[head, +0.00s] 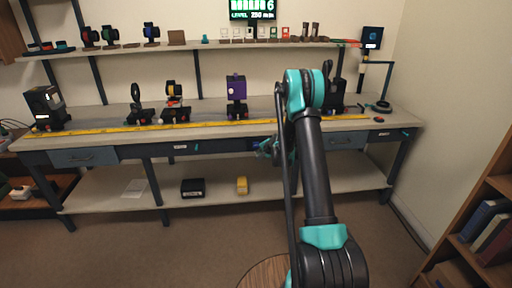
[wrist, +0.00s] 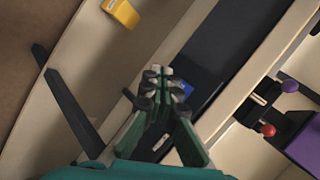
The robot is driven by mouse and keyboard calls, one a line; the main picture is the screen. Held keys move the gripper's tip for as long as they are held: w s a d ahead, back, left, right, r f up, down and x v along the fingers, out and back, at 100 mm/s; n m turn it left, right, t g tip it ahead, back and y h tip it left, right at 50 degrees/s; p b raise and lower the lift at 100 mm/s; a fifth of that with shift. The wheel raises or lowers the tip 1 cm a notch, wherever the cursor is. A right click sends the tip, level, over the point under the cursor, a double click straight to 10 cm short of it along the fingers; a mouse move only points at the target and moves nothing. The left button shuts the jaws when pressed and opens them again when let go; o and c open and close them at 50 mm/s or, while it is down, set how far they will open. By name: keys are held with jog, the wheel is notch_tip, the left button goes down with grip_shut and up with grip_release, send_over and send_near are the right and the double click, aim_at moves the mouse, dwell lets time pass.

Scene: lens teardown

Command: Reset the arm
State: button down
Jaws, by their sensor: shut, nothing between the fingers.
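My arm rises from the bottom right in the head view and bends over in front of the workbench. My gripper (head: 268,148) hangs before the bench's front edge in the head view, partly behind my arm. In the wrist view, my gripper (wrist: 153,85) has its fingertips together with nothing between them. The bench front with its dark drawer face lies beyond the fingertips. I cannot tell the exact distance between gripper and bench.
The workbench (head: 210,130) carries a yellow rail (head: 90,129) with a purple mount (head: 236,88) and other optics. Below are a yellow object (head: 242,185) and a black box (head: 193,187). A bookshelf (head: 480,230) stands at right. The floor at left front is clear.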

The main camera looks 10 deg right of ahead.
jog(key=s+r+n+g+h, duration=0.1)
jog(key=s+r+n, duration=0.2)
jog(key=s+r, duration=0.6)
jog(key=s+r+n+g+h, duration=0.15)
jog(key=s+r, duration=0.45)
jog(key=s, duration=0.8)
jog(key=s+d+f+n+g, duration=0.1)
jog(key=s+d+n, duration=0.1)
jog(key=s, duration=1.3)
jog(key=s+d+f+n+g+h, duration=0.1)
jog(key=s+n, duration=0.3)
jog(key=s, duration=1.1)
jog(key=shift+s+d, duration=0.3)
jog(key=shift+d, duration=0.1)
jog(key=shift+n, duration=0.25)
